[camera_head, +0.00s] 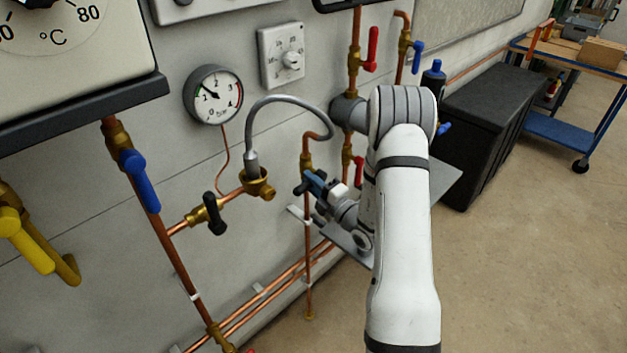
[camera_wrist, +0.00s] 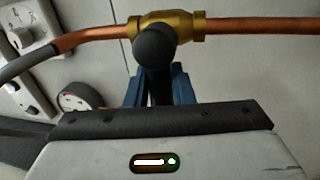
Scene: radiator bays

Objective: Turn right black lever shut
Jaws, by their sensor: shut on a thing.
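The right black lever (camera_wrist: 155,48) sits on a brass valve body (camera_wrist: 170,24) in a copper pipe. In the wrist view it stands across the pipe, its rounded end over the valve and the rest running down between my blue fingers. My gripper (camera_wrist: 158,88) is shut on this lever. In the head view my gripper (camera_head: 314,183) is at the same valve (camera_head: 306,160), below the end of the grey hose; fingers and wrist hide most of the lever there. The left black lever (camera_head: 214,212) is apart from my gripper, on its own brass valve.
The grey hose (camera_head: 288,98) arches close above my gripper. A pressure gauge (camera_head: 213,95), a blue lever (camera_head: 139,180), yellow levers (camera_head: 25,240) and red levers (camera_head: 371,49) surround the work area.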

